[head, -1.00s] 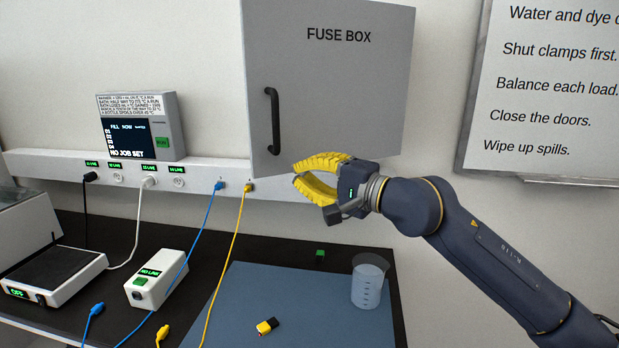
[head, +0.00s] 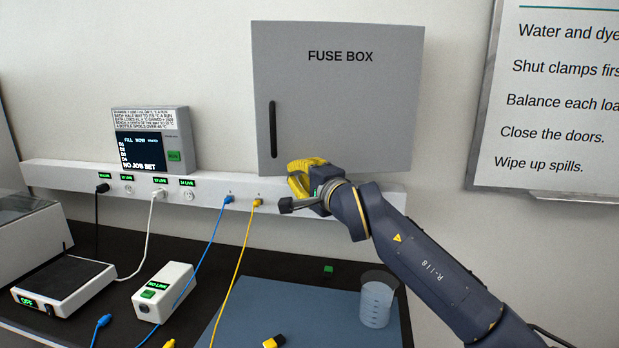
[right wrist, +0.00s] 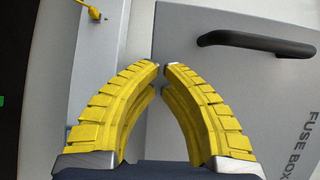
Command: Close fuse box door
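The grey fuse box door (head: 345,110) hangs on the wall and faces me almost squarely in the head view. I see no clear gap along its handle edge, but I cannot tell whether it is fully flush. Its black handle (head: 273,130) is at the left side and also shows in the right wrist view (right wrist: 256,43). My right gripper (head: 296,178), with yellow fingers, is at the door's lower left corner, below the handle. In the right wrist view its fingertips nearly meet, with nothing between them, close to the door edge. My left gripper is out of view.
A white socket rail (head: 215,195) with plugged cables runs under the box. A beaker (head: 376,302) stands on the blue mat (head: 310,310) below my right arm. A display unit (head: 150,140) is left of the box, and a sign (head: 555,100) hangs to the right.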

